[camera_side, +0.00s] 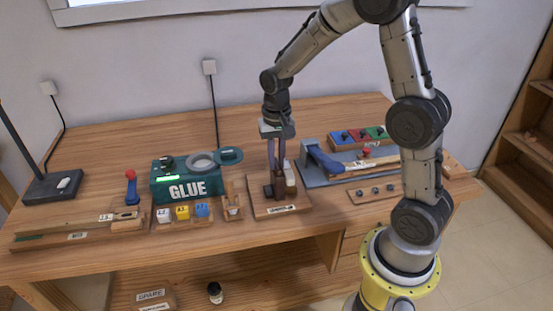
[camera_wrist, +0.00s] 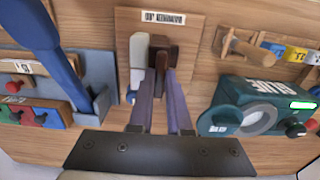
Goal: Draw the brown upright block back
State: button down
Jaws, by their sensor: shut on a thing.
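The brown upright block (camera_wrist: 159,54) stands on a wooden board (camera_wrist: 131,24) with a label strip. It also shows, dark and small, in the side view (camera_side: 278,186). A pale block (camera_wrist: 139,52) stands right beside it, to its left in the wrist view and to its right in the side view (camera_side: 290,176). My gripper (camera_wrist: 161,76) reaches down from above with its two long fingers around the brown block, shut on it. In the side view my gripper (camera_side: 277,172) is low over the board. The fingers hide part of the block.
A green GLUE box (camera_side: 187,184) and small colored blocks (camera_side: 182,212) stand left of the board. A grey tray with a blue-handled hammer (camera_side: 325,160) lies close on the right. Open desk lies behind the board.

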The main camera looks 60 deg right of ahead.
jog(key=shift+w, duration=0.1)
jog(key=shift+w+a+r, duration=0.1)
jog(key=shift+w+a, duration=1.3)
jog(key=c, duration=0.9)
grip_release()
jog(key=shift+o, duration=0.2)
jog(key=shift+s, duration=0.1)
notch_tip(320, 180, up, 14)
